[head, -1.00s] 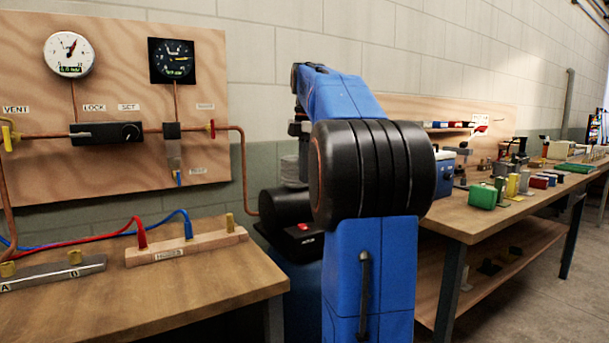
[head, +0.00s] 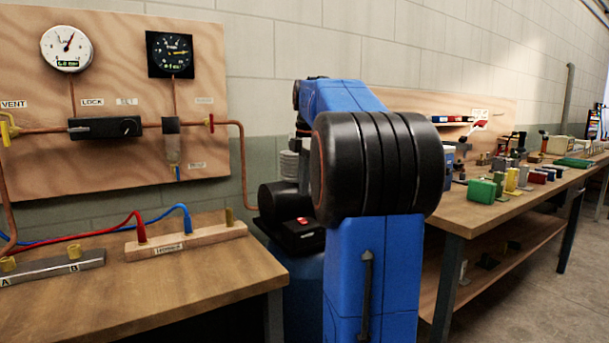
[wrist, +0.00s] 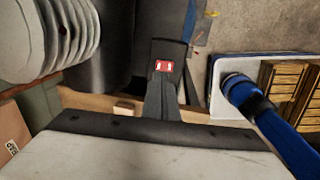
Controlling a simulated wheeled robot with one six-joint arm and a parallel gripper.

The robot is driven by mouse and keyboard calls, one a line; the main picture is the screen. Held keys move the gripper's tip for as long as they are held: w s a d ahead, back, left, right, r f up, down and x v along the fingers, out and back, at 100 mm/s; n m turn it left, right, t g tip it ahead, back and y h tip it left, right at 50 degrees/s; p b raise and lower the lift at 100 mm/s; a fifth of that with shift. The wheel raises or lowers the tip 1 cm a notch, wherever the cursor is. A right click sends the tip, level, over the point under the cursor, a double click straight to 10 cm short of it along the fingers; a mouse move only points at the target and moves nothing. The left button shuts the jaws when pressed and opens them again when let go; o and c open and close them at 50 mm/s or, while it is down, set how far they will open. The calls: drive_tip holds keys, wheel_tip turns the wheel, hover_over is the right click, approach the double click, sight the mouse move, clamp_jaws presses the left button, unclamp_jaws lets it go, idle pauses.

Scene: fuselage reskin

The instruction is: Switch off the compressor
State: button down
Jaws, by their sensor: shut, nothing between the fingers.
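The compressor stands between the two benches, with a black cylindrical motor (head: 284,202), a pale finned cylinder and a blue tank (head: 305,280) below. Its red switch (head: 304,221) sits on a black box beside the motor. In the wrist view the red switch (wrist: 163,66) shows two pale marks; its rocker position cannot be told. My gripper (wrist: 162,82) is shut and empty, its dark fingers pointing at the switch and overlapping its near edge in the picture. Contact cannot be told. In the head view my arm hides most of the gripper.
The left bench (head: 170,280) carries a wooden block (head: 190,242) with hoses. Behind it is a panel (head: 100,170) with gauges and copper pipe. The right bench (head: 500,215) holds several coloured blocks. In the wrist view the finned cylinder (wrist: 50,35) is close on the left.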

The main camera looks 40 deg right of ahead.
sight(304, 221)
drive_tip(key=f, duration=0.5)
drive_tip(key=w+f, duration=0.1)
drive_tip(key=f, duration=0.2)
drive_tip(key=shift+d, duration=0.1)
drive_tip(key=shift+w+f, duration=0.2)
drive_tip(key=shift+f, duration=0.3)
drive_tip(key=shift+s+f, duration=0.1)
drive_tip(key=shift+s, duration=0.15)
drive_tip(key=shift+s+a+g, duration=0.2)
drive_tip(key=shift+s+g, duration=0.1)
drive_tip(key=shift+s, duration=0.3)
